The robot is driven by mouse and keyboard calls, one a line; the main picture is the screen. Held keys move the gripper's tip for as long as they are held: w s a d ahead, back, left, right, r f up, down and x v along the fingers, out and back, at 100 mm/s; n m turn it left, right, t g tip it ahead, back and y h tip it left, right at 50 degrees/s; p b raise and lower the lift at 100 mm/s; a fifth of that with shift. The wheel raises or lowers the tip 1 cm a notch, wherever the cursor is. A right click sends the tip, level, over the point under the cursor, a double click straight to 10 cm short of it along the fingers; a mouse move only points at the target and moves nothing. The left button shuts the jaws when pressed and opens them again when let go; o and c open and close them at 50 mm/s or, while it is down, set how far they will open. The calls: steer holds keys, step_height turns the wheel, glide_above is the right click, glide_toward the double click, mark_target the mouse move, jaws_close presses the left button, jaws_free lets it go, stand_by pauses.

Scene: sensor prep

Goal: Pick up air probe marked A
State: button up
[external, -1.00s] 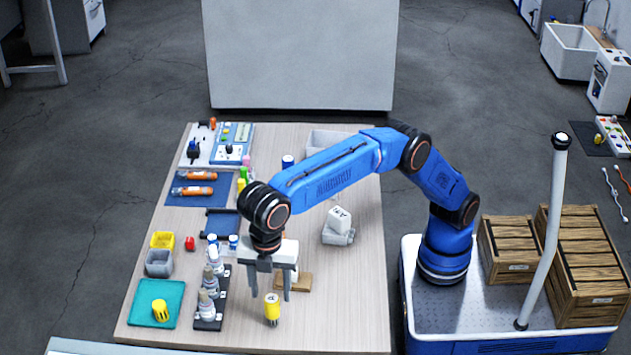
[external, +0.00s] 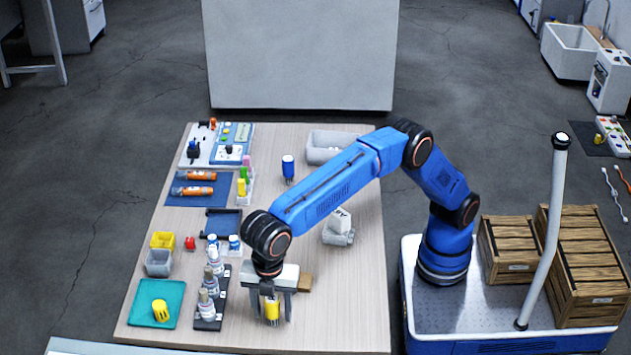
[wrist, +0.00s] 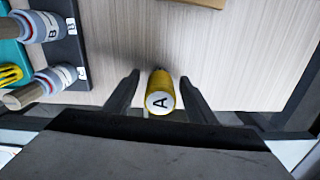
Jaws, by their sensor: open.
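The air probe marked A is a yellow cylinder with a white end label bearing a black A. It stands near the front of the table in the external view (external: 271,311) and shows in the wrist view (wrist: 160,92). My gripper (external: 273,317) is open and lowered around the probe. In the wrist view its fingers (wrist: 159,93) are on either side of the probe, with a visible gap on each side. The probe's upper part is hidden by the gripper in the external view.
Left of the gripper, a dark rack (external: 208,325) holds labelled bottles. A wooden block (external: 305,283) is just behind the gripper. The table right of the gripper (external: 345,310) is clear.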

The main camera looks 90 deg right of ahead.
steer(key=c, duration=1.2)
steer(key=shift+r, duration=0.1)
